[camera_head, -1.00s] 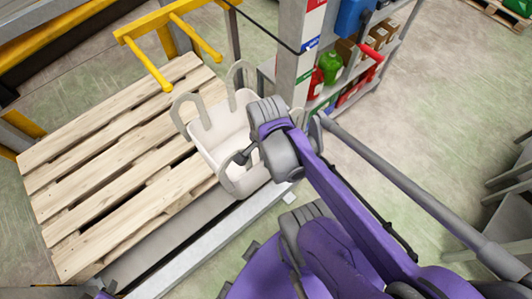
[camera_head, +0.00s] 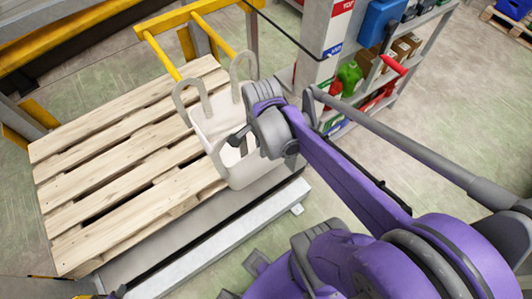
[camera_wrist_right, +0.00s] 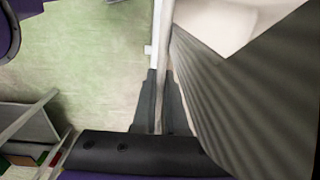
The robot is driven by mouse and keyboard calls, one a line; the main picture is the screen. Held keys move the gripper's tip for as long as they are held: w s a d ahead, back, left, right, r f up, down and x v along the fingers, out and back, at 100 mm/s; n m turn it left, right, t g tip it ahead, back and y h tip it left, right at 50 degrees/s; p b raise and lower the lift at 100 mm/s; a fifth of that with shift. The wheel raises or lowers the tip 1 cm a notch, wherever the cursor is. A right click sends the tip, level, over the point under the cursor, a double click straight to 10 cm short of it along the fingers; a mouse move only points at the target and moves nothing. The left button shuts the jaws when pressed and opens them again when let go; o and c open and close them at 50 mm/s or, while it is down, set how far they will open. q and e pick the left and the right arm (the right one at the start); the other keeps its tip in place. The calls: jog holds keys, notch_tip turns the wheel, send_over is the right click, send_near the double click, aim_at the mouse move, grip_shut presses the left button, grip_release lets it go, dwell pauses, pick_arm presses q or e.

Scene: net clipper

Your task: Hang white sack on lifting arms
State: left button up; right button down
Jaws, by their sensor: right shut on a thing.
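The white sack (camera_head: 219,122) hangs open over the pallet's right edge in the head view, with pale loops standing up from its rim. Two yellow lifting arms (camera_head: 163,58) (camera_head: 214,35) point toward it from the upper left. Their tips overlap the left loop (camera_head: 180,101) and right loop (camera_head: 256,68) in the picture; I cannot tell whether they pass through. My right gripper (camera_head: 240,138) is shut on the sack's near side, partly hidden by my wrist. In the right wrist view, its fingers (camera_wrist_right: 160,105) pinch a thin pale edge of the sack. My left gripper is not clearly visible.
A wooden pallet (camera_head: 110,165) lies left of the sack, with a grey metal beam (camera_head: 225,240) along its near side. A grey post (camera_head: 318,45) and a shelf with green and red containers (camera_head: 349,75) stand close on the right. Open floor (camera_head: 460,110) lies farther right.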

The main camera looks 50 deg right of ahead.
jog(key=w+d, duration=0.4)
jog(key=w, duration=0.9)
jog(key=w+d+b, duration=0.1)
jog(key=w+d, duration=0.3)
jog(key=w, duration=1)
jog(key=shift+d, duration=0.3)
dwell(1.2)
jog(key=shift+w, duration=0.1)
jog(key=shift+f, duration=0.2)
dwell(0.3)
jog(key=shift+f+b, duration=0.6)
jog(key=shift+f, duration=0.2)
jog(key=c, duration=0.9)
grip_release()
jog(key=shift+f, duration=0.1)
